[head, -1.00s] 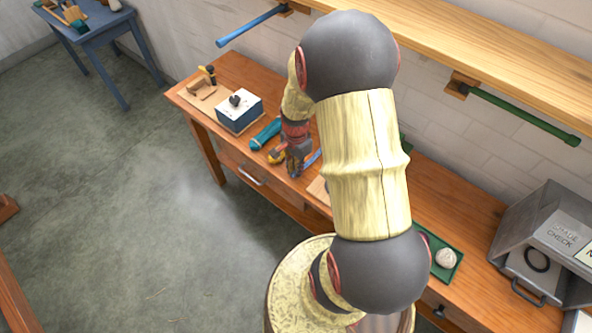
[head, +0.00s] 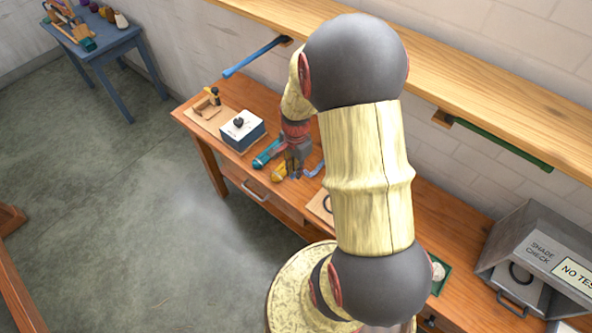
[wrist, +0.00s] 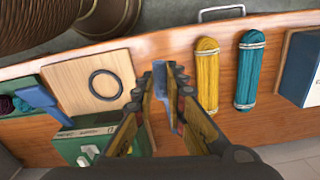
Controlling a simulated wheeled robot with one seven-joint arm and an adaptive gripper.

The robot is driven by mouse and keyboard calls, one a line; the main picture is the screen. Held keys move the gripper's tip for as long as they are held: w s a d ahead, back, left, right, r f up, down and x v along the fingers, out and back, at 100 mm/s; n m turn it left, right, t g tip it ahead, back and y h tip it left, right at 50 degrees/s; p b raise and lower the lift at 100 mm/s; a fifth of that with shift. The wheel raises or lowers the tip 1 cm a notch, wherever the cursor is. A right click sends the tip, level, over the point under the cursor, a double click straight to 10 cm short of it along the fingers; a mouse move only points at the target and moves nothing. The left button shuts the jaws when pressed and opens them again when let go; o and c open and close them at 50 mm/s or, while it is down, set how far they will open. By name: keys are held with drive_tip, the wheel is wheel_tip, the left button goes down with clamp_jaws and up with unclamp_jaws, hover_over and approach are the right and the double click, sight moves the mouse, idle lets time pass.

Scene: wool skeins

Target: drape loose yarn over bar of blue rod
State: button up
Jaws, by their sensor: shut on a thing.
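The blue rod (head: 256,56) sticks out from under the wall shelf, above the back left of the workbench. My gripper (head: 293,172) is over the bench, below and right of that rod. In the wrist view my gripper (wrist: 168,84) has its fingertips close together on a small slate-blue piece (wrist: 159,74), apparently the loose yarn. Most of it is hidden by the fingers. A blue strip (head: 315,170) shows beside the gripper in the head view; I cannot tell whether it hangs from the fingers or lies on the bench.
Banded teal (wrist: 250,68) and yellow (wrist: 207,75) skeins lie by the gripper. A wooden board with a dark ring (wrist: 92,83) and a green box (wrist: 88,143) are on the other side. A green rod (head: 505,145) is further right under the shelf (head: 480,82).

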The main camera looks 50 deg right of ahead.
drive_tip(key=w+d+r+p, duration=0.3)
drive_tip(key=w+r+p, duration=0.3)
drive_tip(key=w+r, duration=0.2)
drive_tip(key=w+d+r+p, duration=0.3)
drive_tip(key=w+r+p, duration=0.2)
drive_tip(key=w+r, duration=0.4)
drive_tip(key=shift+w+d+r+p, duration=0.15)
drive_tip(key=shift+d+r+p, duration=0.05)
drive_tip(key=shift+p, duration=0.2)
idle(0.3)
drive_tip(key=shift+r, duration=0.1)
drive_tip(key=w+r+p, duration=0.3)
drive_tip(key=r+p, duration=1.3)
drive_tip(key=r, duration=1)
drive_tip(key=shift+r, duration=0.4)
drive_tip(key=shift+a, duration=0.1)
drive_tip(key=w+a+f+p, duration=0.1)
drive_tip(key=w+p, duration=0.2)
drive_tip(key=w, duration=1)
drive_tip(key=shift+f, duration=0.25)
drive_tip(key=shift+f, duration=0.15)
wheel_tip(320, 180, down, 9)
drive_tip(key=w+b, duration=0.1)
drive_tip(key=b, duration=0.3)
drive_tip(key=shift+w, duration=0.25)
